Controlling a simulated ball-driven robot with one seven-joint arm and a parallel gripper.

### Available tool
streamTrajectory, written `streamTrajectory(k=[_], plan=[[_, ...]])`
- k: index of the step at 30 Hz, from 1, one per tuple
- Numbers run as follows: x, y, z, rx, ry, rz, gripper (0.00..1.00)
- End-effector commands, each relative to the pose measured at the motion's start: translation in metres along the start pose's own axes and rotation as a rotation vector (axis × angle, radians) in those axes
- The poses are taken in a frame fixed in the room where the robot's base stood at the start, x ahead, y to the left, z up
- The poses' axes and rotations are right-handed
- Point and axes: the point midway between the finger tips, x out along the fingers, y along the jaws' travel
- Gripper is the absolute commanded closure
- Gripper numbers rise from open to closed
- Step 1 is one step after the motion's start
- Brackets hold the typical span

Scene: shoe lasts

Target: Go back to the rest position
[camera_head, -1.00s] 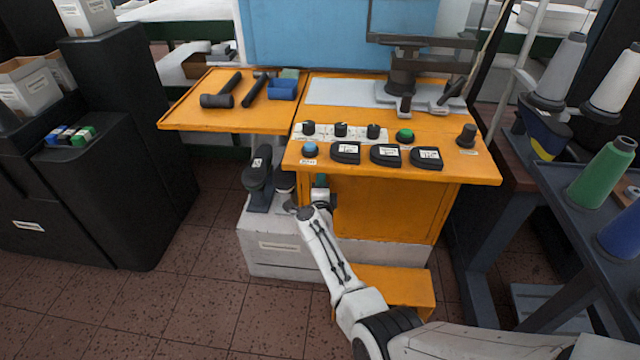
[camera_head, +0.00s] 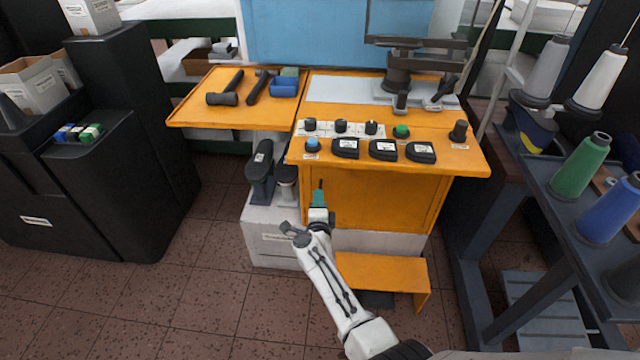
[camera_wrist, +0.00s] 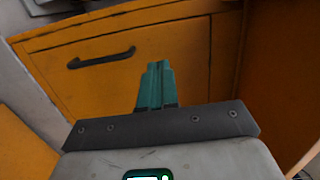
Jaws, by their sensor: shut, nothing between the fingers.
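My gripper (camera_head: 319,190) is shut and empty, with its teal fingers together. It is in front of the orange bench's front panel (camera_head: 385,200), below the edge of the control top, and looks apart from it. In the wrist view the shut fingers (camera_wrist: 155,78) point toward an orange drawer front (camera_wrist: 150,45) with a dark handle (camera_wrist: 101,58). My white arm reaches up to it from the bottom of the head view.
The control top holds black knobs, a blue button (camera_head: 312,145) and a green button (camera_head: 401,131). An orange step (camera_head: 385,270) is low at the right. A grey rack with thread cones (camera_head: 580,165) is at far right. Tiled floor (camera_head: 190,270) is open at left.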

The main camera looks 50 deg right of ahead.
Motion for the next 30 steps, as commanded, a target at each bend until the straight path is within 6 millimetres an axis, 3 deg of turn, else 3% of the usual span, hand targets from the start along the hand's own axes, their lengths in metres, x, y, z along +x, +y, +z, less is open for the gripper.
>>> streamTrajectory(k=[7,20,26,30], plan=[[-0.032,-0.002,0.003,0.0,-0.001,0.0,1.0],[-0.038,-0.003,0.005,-0.012,-0.022,-0.005,1.0],[-0.051,-0.031,0.035,-0.188,-0.294,-0.053,1.0],[-0.085,-0.045,0.063,-0.413,-0.58,-0.077,1.0]])
